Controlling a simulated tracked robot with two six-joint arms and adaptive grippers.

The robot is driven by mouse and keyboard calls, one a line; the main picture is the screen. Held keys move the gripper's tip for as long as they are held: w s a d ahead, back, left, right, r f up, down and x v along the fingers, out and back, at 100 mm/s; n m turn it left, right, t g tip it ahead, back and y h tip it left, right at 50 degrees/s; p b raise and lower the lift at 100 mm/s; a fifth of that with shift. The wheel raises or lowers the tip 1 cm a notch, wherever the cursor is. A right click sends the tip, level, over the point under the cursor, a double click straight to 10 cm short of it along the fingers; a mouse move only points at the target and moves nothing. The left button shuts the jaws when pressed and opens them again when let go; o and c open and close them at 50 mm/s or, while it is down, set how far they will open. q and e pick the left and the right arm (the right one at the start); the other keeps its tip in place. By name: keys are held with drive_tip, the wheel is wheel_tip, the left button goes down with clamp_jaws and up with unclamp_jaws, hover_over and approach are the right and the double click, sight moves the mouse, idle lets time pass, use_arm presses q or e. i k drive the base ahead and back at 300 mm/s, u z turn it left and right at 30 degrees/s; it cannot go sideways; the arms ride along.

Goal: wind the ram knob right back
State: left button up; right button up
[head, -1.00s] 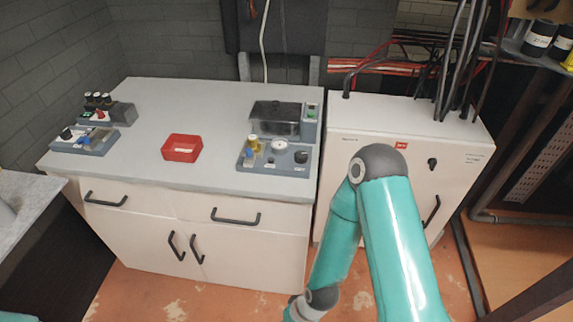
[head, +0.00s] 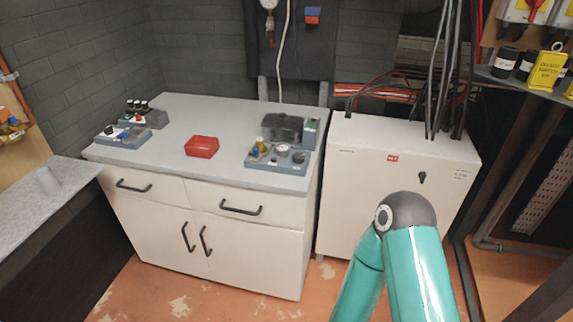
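A grey-blue apparatus (head: 280,145) stands at the right end of the bench top, with a dark box, a brass-coloured fitting (head: 260,142), a white dial (head: 283,148) and a black knob (head: 298,157) on its front panel. A second, low apparatus (head: 122,137) with small knobs and a taller block behind it sits at the left end. I cannot tell from here which knob is the ram knob. My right arm rises at the lower right, in front of the white cabinet, with its gripper out of frame. My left gripper is not in view. Neither gripper is seen at any knob.
A red tray (head: 201,147) lies between the two apparatuses on the grey-topped bench (head: 190,170). A white cabinet (head: 390,180) with cables stands right of the bench. A stone-like counter (head: 40,205) is at left, a shelf with bottles (head: 520,85) at right. Floor before the bench is clear.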

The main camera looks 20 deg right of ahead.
sight(298, 159)
drive_tip(key=z, duration=0.15)
drive_tip(key=i, duration=0.85)
